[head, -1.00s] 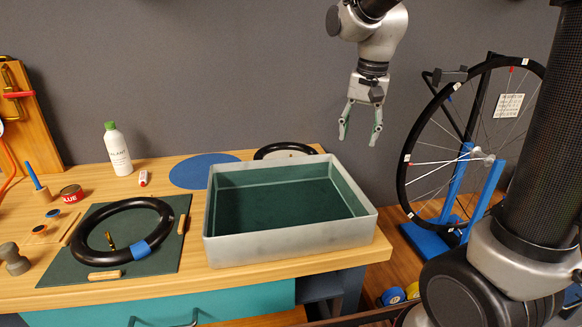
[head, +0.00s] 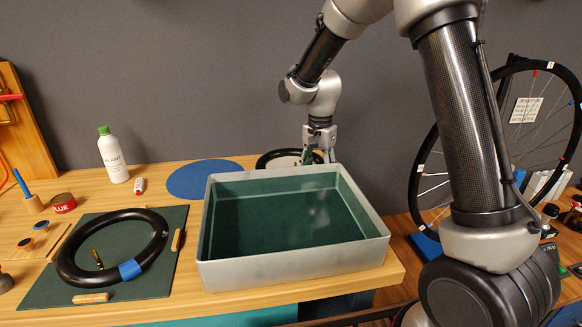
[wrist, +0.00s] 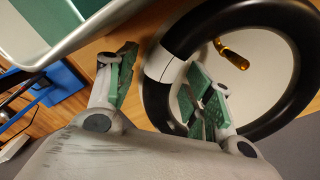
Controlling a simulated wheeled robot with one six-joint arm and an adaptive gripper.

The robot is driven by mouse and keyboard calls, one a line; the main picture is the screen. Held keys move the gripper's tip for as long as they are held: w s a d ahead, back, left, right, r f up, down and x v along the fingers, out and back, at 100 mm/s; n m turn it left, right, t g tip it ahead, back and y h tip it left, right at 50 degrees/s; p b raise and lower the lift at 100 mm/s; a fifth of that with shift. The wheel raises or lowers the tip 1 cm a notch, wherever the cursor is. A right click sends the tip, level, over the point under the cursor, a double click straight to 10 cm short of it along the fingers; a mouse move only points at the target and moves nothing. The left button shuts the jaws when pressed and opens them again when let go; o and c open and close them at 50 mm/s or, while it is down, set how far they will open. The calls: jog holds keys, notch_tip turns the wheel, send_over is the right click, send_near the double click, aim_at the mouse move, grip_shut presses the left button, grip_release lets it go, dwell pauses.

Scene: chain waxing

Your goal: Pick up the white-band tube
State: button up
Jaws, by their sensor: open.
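The white-band tube (head: 267,160) is a black ring lying on the bench behind the tray, partly hidden by the tray and my gripper. In the wrist view the tube (wrist: 190,32) fills the upper right, with its white band (wrist: 160,62) on the near-left side and a gold valve inside the ring. My gripper (head: 318,157) is lowered behind the tray's back edge at the tube's right side. In the wrist view my gripper (wrist: 162,62) is open, its green-padded fingers on either side of the white-band stretch. I cannot tell whether they touch it.
The grey-walled, green-lined tray (head: 290,275) stands in front of the tube, close to my gripper. A blue-band tube (head: 155,222) lies on a green mat at left. A blue disc (head: 190,180), white bottle (head: 114,158) and small red-white tube (head: 139,186) are further left.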

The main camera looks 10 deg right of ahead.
jog(key=shift+f, duration=0.1)
jog(key=shift+c, duration=0.4)
grip_shut()
